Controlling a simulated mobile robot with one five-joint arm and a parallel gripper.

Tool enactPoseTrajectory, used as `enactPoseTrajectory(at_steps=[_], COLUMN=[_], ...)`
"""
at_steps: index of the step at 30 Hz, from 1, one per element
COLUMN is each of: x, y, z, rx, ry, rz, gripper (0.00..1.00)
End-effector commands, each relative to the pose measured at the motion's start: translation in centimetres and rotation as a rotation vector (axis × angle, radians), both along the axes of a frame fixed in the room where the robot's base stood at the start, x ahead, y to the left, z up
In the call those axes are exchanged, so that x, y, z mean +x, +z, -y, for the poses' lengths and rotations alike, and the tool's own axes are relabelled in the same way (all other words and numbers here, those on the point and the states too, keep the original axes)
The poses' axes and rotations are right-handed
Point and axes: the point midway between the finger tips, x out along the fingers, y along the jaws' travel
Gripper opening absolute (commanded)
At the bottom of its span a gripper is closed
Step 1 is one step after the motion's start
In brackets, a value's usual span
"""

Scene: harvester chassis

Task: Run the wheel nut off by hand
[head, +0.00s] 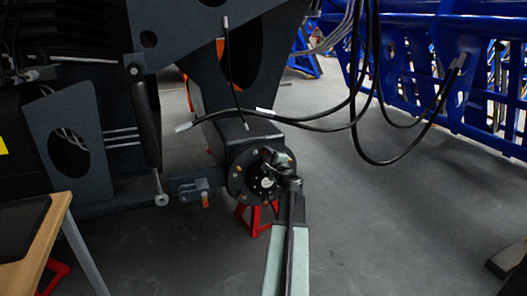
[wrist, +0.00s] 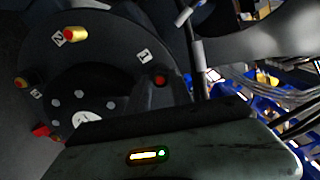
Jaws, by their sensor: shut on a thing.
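The dark round wheel hub (head: 240,184) faces me at the end of the axle, with a ring of studs. In the wrist view the hub face (wrist: 110,60) carries number tags. A gold wheel nut (wrist: 76,33) sits beside the tag 2 (wrist: 58,40). A red-ended stud (wrist: 160,80) shows beside the tag 1 (wrist: 143,55). More red and gold ends show at the left. My gripper (head: 274,158) is at the upper right of the hub face, shut on a wheel nut. Its own body hides the held nut in the wrist view.
Black hoses (head: 325,125) hang above and right of the hub. A red stand (head: 256,216) is under the axle. A wooden-edged bench (head: 40,240) stands at the lower left. Blue framework (head: 480,80) fills the upper right.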

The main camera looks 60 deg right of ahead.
Motion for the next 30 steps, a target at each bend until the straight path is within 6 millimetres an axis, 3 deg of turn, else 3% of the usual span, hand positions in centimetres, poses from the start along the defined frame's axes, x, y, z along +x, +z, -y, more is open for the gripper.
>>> enactPoseTrajectory(at_steps=[5,10,23,24,27,30], x=[-0.19,-0.28,-0.45,-0.44,-0.42,-0.42], y=[-0.04,-0.07,-0.03,-0.03,-0.03,-0.03], z=[-0.11,-0.16,-0.29,-0.28,-0.28,-0.28], rx=[-0.030,-0.263,-0.251,-0.250,-0.250,-0.250], ry=[0.000,0.000,0.000,0.000,0.000,0.000], rz=[-0.023,-0.196,-0.187,-0.186,-0.186,-0.186], gripper=[0.00,0.00,0.00,0.24,0.00,0.00])
